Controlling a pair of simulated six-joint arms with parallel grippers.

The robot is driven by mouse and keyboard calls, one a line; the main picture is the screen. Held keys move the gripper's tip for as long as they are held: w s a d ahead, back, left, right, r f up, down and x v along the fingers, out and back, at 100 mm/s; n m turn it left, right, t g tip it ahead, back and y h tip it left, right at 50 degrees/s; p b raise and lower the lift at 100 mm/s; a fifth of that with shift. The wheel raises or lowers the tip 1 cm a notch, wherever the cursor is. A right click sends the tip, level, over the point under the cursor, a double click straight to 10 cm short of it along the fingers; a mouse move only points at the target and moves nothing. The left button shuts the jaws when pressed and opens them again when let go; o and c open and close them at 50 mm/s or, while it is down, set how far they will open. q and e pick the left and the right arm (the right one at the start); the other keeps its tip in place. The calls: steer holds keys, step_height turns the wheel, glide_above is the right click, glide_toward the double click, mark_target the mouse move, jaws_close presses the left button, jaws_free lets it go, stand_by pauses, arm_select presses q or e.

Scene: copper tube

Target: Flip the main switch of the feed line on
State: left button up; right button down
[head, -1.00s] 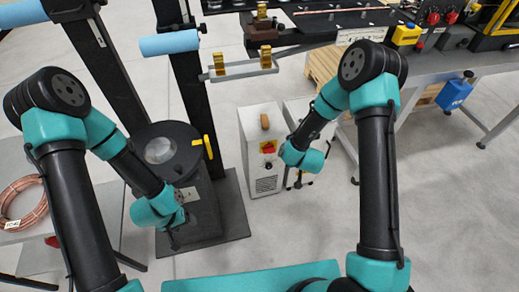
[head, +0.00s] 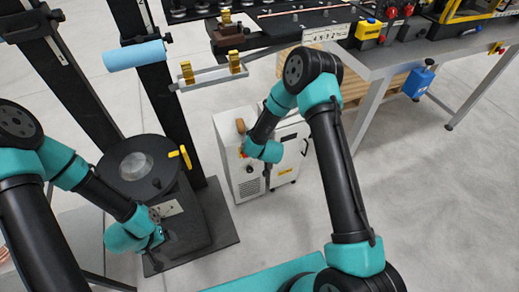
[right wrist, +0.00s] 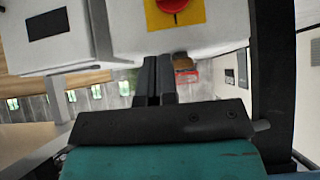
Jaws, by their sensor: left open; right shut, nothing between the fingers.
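The feed line's white cabinet (head: 226,150) stands on the floor at the middle of the head view. Its main switch, a red knob (right wrist: 172,5) on a yellow plate (right wrist: 192,17), shows at the top edge of the right wrist view, partly cut off. In the head view my right wrist mostly covers the switch. My right gripper (right wrist: 155,78) is shut and empty, its fingers together just below the plate in that view; I cannot tell whether they touch the cabinet. My left gripper (head: 153,262) is open and low beside the black pedestal, away from the cabinet.
The black pedestal (head: 185,225) with a round top and yellow handle (head: 180,156) stands left of the cabinet. A bracket (head: 208,76) with brass blocks overhangs behind. A workbench (head: 385,58) is at the back right. Floor at the right is clear.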

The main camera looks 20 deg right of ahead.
steer(key=w+f, duration=0.4)
steer(key=f, duration=0.4)
steer(key=shift+w+a, duration=0.15)
steer(key=shift+a, duration=0.05)
steer(key=shift+f, duration=0.15)
stand_by(0.4)
